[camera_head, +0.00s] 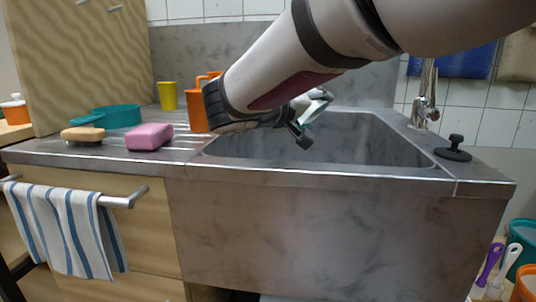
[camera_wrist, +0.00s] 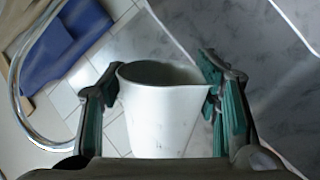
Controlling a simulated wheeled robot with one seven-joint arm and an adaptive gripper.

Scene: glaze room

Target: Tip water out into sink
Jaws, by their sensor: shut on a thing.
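My gripper (camera_wrist: 165,100) is shut on a white cup-like vessel (camera_wrist: 160,125), with one finger on each side of it in the wrist view. The vessel's dark open mouth shows at its top in that view; whether water is inside cannot be told. In the head view my gripper (camera_head: 305,122) is over the left part of the sink (camera_head: 360,140), and a pale bit of the vessel (camera_head: 318,100) shows beside a finger, looking tilted. My arm hides much of the vessel. The metal tap (camera_head: 427,95) stands at the sink's back right.
On the drainboard left of the sink are a pink block (camera_head: 150,136), a tan sponge (camera_head: 83,135), a teal pan (camera_head: 118,116), a yellow cup (camera_head: 168,96) and an orange jug (camera_head: 196,108). A black plug (camera_head: 454,150) sits on the right rim. A striped towel (camera_head: 70,232) hangs in front.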

